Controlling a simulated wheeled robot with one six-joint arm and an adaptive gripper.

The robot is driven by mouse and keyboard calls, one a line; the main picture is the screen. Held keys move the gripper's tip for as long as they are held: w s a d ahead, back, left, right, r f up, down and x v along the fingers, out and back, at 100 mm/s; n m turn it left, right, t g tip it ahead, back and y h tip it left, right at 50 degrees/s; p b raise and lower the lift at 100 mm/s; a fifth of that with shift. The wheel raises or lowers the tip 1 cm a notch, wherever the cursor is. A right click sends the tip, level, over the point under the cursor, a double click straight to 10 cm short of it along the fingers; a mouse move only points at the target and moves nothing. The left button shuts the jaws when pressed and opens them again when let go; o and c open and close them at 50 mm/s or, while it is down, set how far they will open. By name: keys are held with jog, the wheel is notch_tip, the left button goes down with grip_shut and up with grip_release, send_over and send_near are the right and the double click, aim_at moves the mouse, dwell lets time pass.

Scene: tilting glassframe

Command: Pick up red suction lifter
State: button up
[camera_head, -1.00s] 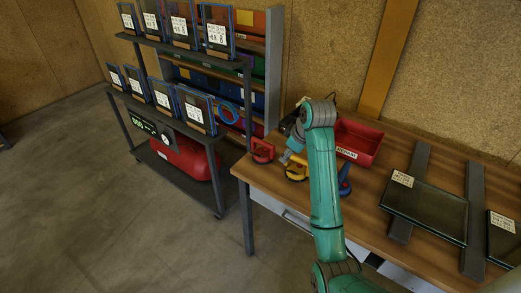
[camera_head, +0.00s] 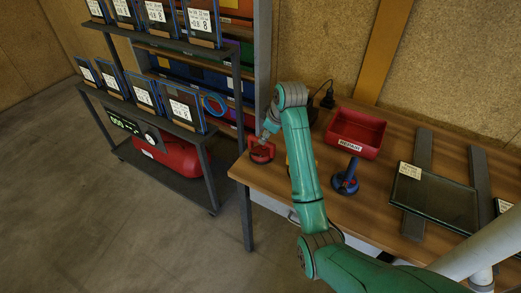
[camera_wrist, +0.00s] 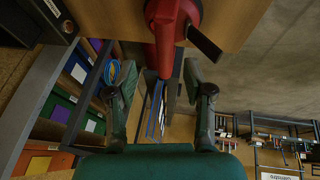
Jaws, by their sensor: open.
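The red suction lifter (camera_head: 262,153) stands at the left end of the wooden table (camera_head: 262,178), near its corner. In the wrist view the lifter (camera_wrist: 166,28) is at the top centre, and its red handle extends down towards the gap between my fingers. My gripper (camera_head: 268,134) is at the lifter in the head view, partly hidden by my wrist. In the wrist view my gripper (camera_wrist: 153,82) is open, with one finger on each side of the handle's line. I see no clear contact between the fingers and the handle.
A yellow lifter (camera_head: 288,166) is mostly hidden behind my arm. A blue lifter (camera_head: 345,181) stands to its right, in front of a red bin (camera_head: 356,133). A glass pane (camera_head: 435,197) lies on grey rails. A shelf rack (camera_head: 203,165) stands left of the table.

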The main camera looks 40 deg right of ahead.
aim_at(261, 148)
jog(key=shift+a+x, duration=0.15)
jog(key=shift+x, duration=1.45)
jog(key=shift+a+x, duration=0.1)
jog(key=shift+x, duration=1.55)
grip_shut()
